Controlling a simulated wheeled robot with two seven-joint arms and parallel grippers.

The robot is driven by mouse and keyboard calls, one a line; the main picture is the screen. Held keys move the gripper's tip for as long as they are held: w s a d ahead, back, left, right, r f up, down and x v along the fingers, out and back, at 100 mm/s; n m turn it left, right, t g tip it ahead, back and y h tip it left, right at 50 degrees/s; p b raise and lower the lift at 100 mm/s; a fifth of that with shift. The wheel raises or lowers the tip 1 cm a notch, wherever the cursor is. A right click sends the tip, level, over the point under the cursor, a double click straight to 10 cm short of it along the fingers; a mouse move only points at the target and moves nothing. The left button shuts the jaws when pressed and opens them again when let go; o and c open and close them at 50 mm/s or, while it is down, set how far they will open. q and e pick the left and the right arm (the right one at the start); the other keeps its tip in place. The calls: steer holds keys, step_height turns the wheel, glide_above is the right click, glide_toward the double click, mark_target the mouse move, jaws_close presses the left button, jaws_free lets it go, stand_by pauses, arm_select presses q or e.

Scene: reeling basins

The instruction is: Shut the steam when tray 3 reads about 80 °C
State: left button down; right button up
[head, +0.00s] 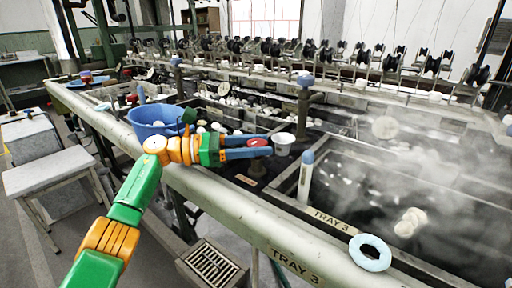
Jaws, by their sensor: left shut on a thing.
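My left gripper (268,147) reaches in from the left over the long basin bench, its blue fingers shut on a small red piece (257,142) that looks like a valve handle. The fingers hide most of it, so its turn position cannot be told. Tray 3 (335,221), marked by a label, is the dark water basin at the right. White steam (455,135) drifts thickly over it. My right gripper is not in view.
A white cup (283,143) is just beyond my left fingertips. A blue basin (155,120) sits behind my left wrist. Blue-capped posts (306,170) rise along the bench. A grated stool (211,265) stands below.

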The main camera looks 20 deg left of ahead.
arm_select(q)
steer(key=shift+f, duration=0.15)
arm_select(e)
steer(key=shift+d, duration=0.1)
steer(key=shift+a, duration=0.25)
arm_select(q)
steer(key=shift+c, duration=1.1)
jaws_free()
steer(key=shift+d, duration=0.1)
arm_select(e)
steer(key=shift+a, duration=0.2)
